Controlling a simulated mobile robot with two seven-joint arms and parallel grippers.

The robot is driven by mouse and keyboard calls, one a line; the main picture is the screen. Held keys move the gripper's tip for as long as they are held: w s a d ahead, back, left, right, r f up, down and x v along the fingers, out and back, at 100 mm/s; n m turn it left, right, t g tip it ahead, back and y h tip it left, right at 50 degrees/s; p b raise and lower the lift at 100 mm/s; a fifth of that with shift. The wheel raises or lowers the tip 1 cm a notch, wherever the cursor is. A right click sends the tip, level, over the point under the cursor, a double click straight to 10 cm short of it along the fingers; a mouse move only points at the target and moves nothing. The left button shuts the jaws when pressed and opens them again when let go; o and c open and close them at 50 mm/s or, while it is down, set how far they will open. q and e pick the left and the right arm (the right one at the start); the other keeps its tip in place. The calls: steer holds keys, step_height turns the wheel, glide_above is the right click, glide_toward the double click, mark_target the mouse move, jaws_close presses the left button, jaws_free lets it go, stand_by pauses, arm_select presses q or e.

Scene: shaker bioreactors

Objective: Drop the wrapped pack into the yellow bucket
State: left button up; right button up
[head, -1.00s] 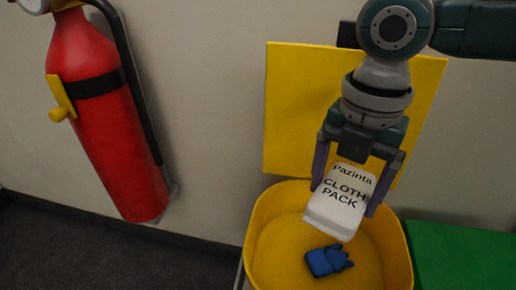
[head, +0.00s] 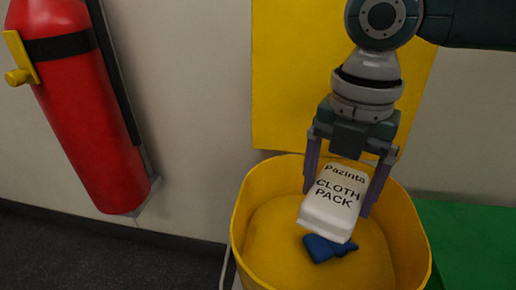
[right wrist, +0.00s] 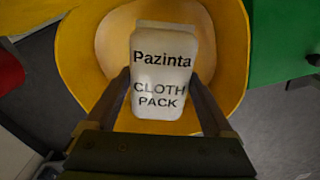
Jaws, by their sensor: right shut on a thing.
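The wrapped pack (head: 334,203) is white, with the words "Pazinta CLOTH PACK" on it. My right gripper (head: 340,190) points down and is shut on the pack, one finger on each side. The pack hangs tilted over the open mouth of the yellow bucket (head: 250,225), its lower end within the rim outline. In the right wrist view the pack (right wrist: 160,75) sits between the fingers, with the bucket (right wrist: 80,45) behind and around it. My left gripper is not in view.
A blue glove-like item (head: 325,250) lies inside the bucket. A raised yellow lid or panel (head: 300,80) stands behind it against the wall. A green box (head: 475,245) is at the right. A red fire extinguisher (head: 75,130) hangs on the wall at the left.

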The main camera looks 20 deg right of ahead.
steer(key=o, duration=1.2)
steer(key=shift+c, duration=0.2)
step_height(320, 180, up, 10)
steer(key=p, duration=0.6)
